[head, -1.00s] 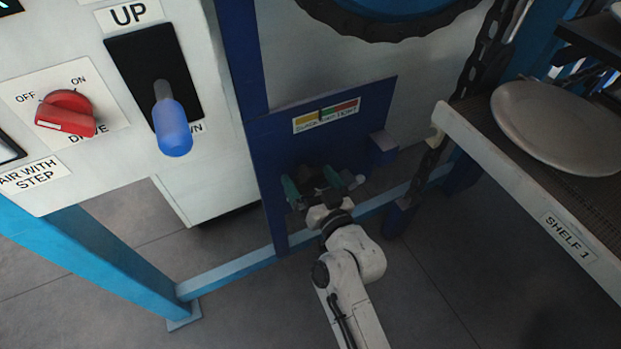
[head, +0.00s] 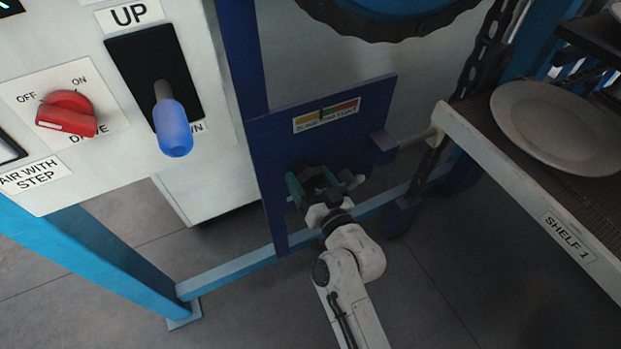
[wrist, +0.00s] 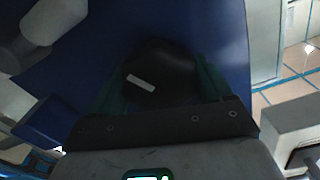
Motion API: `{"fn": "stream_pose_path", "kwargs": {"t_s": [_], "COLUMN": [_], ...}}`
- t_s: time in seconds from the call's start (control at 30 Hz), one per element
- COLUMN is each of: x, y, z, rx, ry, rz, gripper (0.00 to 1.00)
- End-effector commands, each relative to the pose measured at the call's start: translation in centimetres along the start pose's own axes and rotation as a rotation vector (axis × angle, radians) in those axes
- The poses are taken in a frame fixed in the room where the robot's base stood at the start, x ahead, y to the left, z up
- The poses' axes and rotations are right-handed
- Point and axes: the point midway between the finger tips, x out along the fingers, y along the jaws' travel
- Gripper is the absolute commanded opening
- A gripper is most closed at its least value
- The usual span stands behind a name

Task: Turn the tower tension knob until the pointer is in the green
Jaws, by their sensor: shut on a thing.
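A dark round knob (wrist: 165,72) with a white mark shows between my gripper's teal fingers in the wrist view. My gripper (head: 318,181) is shut on it at the lower part of the blue panel (head: 275,160). In the head view my fingers mostly hide the knob. Above it on the panel is a gauge strip (head: 342,109) with yellow, green and red zones and small lettering below. A small dark mark, seemingly the pointer, lies around the narrow green zone; its exact position is too small to tell.
A control panel with a red drive switch (head: 66,113) and blue-handled lever (head: 172,128) stands at the left. At the right, Shelf 1 (head: 567,237) carries a white plate (head: 560,128). A pale rod (head: 415,139) reaches from the blue panel's block towards the shelf.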

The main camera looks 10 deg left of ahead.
Motion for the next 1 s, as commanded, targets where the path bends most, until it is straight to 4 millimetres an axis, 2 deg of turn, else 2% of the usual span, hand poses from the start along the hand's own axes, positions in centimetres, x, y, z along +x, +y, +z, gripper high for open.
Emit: {"fn": "stream_pose_path", "kwargs": {"t_s": [0.3,0.67,0.7,0.9,1.0], "x": [-0.02,-0.02,-0.02,-0.01,-0.01], "y": [0.14,0.16,0.16,0.15,0.14], "z": [-0.12,0.0,-0.01,0.01,0.01], "rx": [0.323,0.367,0.366,0.365,0.365], "ry": [-0.003,-0.003,-0.003,-0.004,-0.004], "rz": [0.002,0.002,0.002,0.002,0.002], "gripper": [0.48,0.48,0.81,1.0,1.0]}}
